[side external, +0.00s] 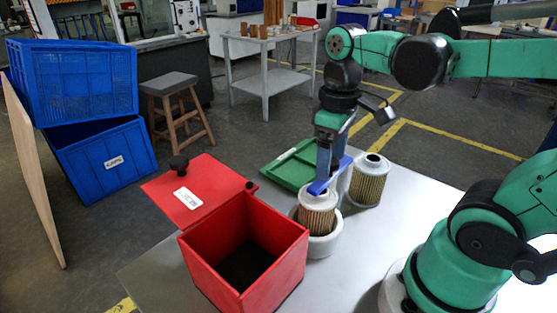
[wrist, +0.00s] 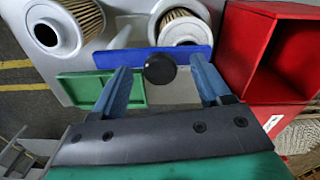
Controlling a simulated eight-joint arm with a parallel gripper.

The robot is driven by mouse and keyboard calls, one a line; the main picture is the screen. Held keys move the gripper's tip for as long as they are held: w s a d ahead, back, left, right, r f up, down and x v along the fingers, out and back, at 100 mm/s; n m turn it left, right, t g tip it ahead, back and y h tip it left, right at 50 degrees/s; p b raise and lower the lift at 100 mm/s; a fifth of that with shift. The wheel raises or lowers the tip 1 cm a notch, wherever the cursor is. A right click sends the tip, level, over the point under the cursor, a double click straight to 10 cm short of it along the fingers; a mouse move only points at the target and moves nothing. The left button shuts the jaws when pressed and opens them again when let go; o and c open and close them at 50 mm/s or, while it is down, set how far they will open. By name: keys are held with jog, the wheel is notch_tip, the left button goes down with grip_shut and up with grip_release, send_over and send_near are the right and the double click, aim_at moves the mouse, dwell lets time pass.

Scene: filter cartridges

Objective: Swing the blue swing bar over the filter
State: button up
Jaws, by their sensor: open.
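The blue swing bar (side external: 321,186) is a flat strip beside the ribbed filter (side external: 317,212), its near end by the filter's top edge. The filter stands upright in a round white housing (side external: 325,245). In the wrist view the bar (wrist: 190,57) crosses in front of the filter (wrist: 182,27), hiding part of the housing's rim; I cannot tell how much of the filter it overlies. A round black knob (wrist: 160,68) shows at the bar. My gripper (wrist: 160,77) is open, its two fingers apart on either side of the knob, close to the bar.
A second filter (side external: 370,182) stands behind the housing on the grey table (side external: 165,270). A green tray (side external: 290,165) lies at the back. An open red box (side external: 245,260) with its lid (side external: 190,205) folded back stands to the left of the housing.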

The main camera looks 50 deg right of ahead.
grip_shut()
dwell(1.4)
